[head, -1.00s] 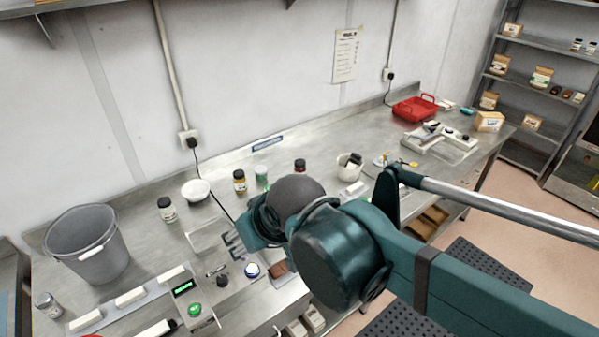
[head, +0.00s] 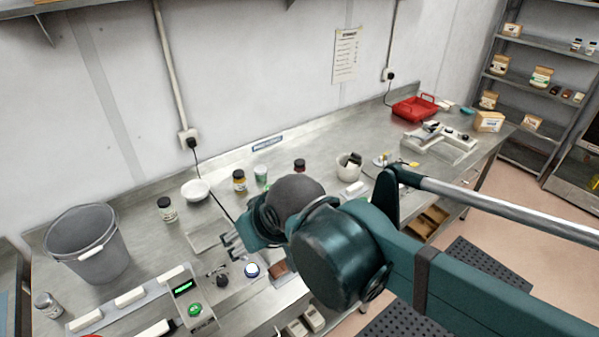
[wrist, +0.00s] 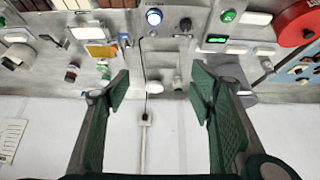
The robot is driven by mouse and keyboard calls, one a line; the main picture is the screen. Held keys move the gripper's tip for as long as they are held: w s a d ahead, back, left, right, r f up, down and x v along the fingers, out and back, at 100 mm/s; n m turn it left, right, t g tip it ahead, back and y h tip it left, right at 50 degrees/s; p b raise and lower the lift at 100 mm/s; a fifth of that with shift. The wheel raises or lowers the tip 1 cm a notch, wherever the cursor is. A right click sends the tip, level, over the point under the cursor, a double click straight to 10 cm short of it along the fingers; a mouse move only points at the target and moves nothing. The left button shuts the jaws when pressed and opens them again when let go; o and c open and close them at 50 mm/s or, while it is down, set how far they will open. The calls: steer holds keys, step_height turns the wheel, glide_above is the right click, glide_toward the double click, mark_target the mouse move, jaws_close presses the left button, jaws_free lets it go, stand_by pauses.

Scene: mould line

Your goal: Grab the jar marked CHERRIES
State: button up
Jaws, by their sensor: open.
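Several jars stand on the steel bench; their labels are too small to read, so I cannot confirm which says CHERRIES. A dark red jar with a dark lid (head: 300,166) stands toward the wall; it also shows in the wrist view (wrist: 72,72). An amber jar (head: 239,182) stands beside a green-and-white container (head: 261,175). A pale-labelled, dark-lidded jar (head: 167,210) stands farther left.
A white bowl (head: 195,190) stands left of the amber jar, and a grey bucket (head: 88,250) farther left. A cream bowl (head: 349,165) is right of the dark red jar. A cable (head: 212,187) hangs onto the bench.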

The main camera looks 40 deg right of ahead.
mark_target(299, 162)
steer(key=shift+w, duration=0.1)
steer(key=w+d+m+g+h+b, duration=0.1)
steer(key=w+d+m, duration=0.1)
steer(key=w+d, duration=0.9)
steer(key=w+d+m+g+h+b, duration=0.15)
steer(key=w+d, duration=0.55)
steer(key=w, duration=0.8)
steer(key=w+d+f+m, duration=0.1)
steer(key=w+d+f, duration=0.4)
steer(key=d+f, duration=0.2)
steer(key=w+d+f+m, duration=0.2)
steer(key=w+d+f, duration=0.3)
steer(key=d+f, duration=0.3)
steer(key=w+d+f+m+g+b, duration=0.1)
steer(key=w+d+f, duration=0.5)
steer(key=d, duration=0.6)
steer(key=shift+w+d+f+m+h, duration=0.1)
steer(key=shift+d+f+m+h, duration=0.1)
steer(key=shift+f, duration=0.3)
steer(key=shift+d+f+m+h, duration=0.1)
steer(key=shift+d+f, duration=0.05)
steer(key=shift+f, duration=0.3)
steer(key=shift+w+d+f, duration=0.1)
steer(key=shift+d+f, duration=0.3)
steer(key=shift+f, duration=0.05)
steer(key=shift+f, duration=0.1)
steer(key=shift+x, duration=1.2)
